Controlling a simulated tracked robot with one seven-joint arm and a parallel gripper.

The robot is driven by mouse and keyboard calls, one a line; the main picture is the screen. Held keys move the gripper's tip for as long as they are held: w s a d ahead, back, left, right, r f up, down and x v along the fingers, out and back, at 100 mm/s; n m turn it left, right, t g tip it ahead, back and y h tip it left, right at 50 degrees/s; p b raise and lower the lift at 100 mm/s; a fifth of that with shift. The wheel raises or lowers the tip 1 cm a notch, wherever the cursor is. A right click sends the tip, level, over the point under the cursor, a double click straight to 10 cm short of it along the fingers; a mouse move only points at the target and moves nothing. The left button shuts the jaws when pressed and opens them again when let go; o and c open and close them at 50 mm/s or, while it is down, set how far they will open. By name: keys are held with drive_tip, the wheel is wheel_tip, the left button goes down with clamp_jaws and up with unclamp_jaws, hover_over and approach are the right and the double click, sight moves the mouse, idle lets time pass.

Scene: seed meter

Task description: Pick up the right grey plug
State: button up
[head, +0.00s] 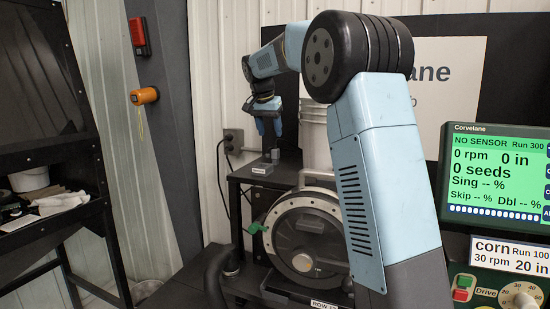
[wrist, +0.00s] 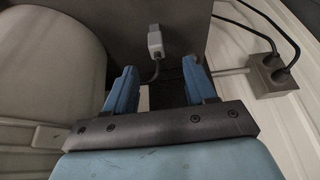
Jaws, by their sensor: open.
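One small grey plug (wrist: 155,40) with a thin grey cable shows in the wrist view, ahead of my fingertips and roughly between them. I cannot tell whether it is the right one; no second grey plug is clear there. My gripper (wrist: 160,68) has two blue fingers, apart and with nothing held. In the head view my gripper (head: 269,133) points down above the black stand, over a small grey upright piece (head: 275,155) and a low grey block (head: 262,168). These are too small to tell which is a plug.
A wall outlet (wrist: 275,75) with black cords is right of the fingers in the wrist view. A pale bucket (head: 315,135) stands behind the black stand (head: 240,180). The round seed meter (head: 306,238) sits below. A green monitor (head: 500,180) is at right.

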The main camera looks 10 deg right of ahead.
sight(275, 149)
drive_tip(key=x, duration=1.1)
drive_tip(key=shift+w+d+f, duration=0.1)
drive_tip(key=shift+d+f, duration=0.15)
drive_tip(key=shift+d, duration=0.1)
clamp_jaws()
drive_tip(key=shift+r, duration=0.15)
